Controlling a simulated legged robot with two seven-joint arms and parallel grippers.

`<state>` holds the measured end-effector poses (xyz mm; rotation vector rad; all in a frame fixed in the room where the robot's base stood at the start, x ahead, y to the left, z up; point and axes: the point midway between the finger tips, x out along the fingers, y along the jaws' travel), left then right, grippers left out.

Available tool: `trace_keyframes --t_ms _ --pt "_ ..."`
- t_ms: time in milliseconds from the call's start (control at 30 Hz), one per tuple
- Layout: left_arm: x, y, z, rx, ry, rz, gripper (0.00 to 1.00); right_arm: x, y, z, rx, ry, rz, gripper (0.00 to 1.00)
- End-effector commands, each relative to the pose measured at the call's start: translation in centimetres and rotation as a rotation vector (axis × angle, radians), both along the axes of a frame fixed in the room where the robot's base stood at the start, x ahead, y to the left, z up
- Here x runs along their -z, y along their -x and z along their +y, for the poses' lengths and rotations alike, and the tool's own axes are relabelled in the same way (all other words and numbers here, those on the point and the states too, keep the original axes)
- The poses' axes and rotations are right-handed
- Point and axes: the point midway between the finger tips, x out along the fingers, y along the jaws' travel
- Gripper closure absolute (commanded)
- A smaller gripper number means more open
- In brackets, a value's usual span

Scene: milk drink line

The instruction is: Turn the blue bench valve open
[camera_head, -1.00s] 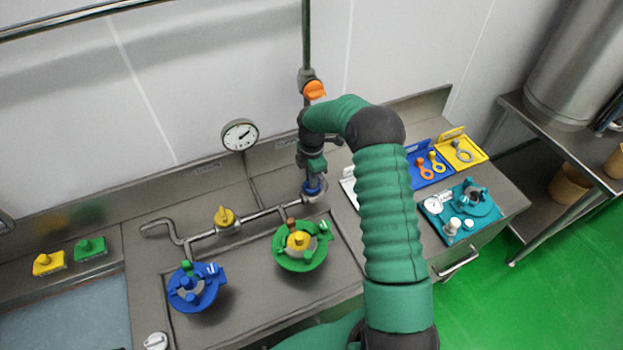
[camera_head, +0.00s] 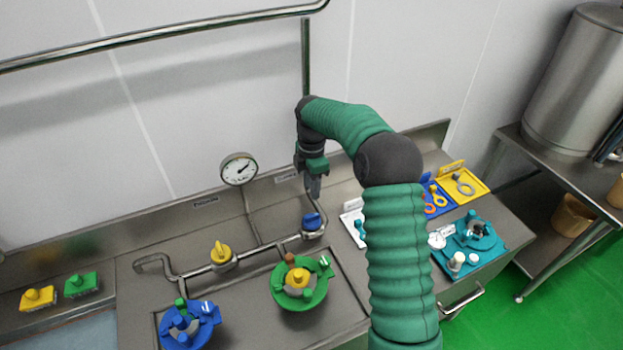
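The blue bench valve (camera_head: 313,222) has a blue handle on a steel body at the right end of the bench pipe. My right gripper (camera_head: 313,194) points down just above this valve, with its grey fingers near the handle and a small gap showing between them. The fingers look close together, but I cannot tell whether they are open or shut. The blue handle is in plain view and nothing seems to hold it. My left gripper is not in view.
A yellow-handled valve (camera_head: 221,253) sits on the same pipe, with a gauge (camera_head: 238,168) behind. Blue (camera_head: 188,325) and green (camera_head: 300,284) round fittings stand in front. A teal tray (camera_head: 470,246) and a yellow tray (camera_head: 463,185) lie right. My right arm hides part of the bench.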

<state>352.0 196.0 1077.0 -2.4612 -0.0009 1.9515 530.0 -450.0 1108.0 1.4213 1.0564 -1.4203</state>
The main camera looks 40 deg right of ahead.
Motion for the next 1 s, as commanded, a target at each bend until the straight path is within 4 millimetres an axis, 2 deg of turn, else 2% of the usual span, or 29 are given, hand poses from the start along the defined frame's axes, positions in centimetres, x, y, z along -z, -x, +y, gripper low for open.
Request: trace_keyframes --t_ms 100,233,767,867,967,1000 --pt "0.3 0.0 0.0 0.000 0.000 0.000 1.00 -2.6 -0.1 -0.1 0.001 0.002 -0.004 0.66" --pt "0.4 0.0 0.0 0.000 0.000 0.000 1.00 -4.1 -0.1 -0.1 0.000 -0.001 0.000 0.66" --pt "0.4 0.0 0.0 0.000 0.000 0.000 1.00 -4.4 -0.1 0.2 0.005 0.000 0.000 0.66" --pt "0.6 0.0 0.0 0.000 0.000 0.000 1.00 -3.9 -0.2 2.6 0.053 0.011 -0.006 0.66" --pt "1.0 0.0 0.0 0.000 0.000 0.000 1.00 -2.6 0.3 7.3 0.181 0.027 -0.028 0.66" --pt "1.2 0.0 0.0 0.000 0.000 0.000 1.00 -2.0 0.9 9.5 0.252 0.032 -0.045 0.66"
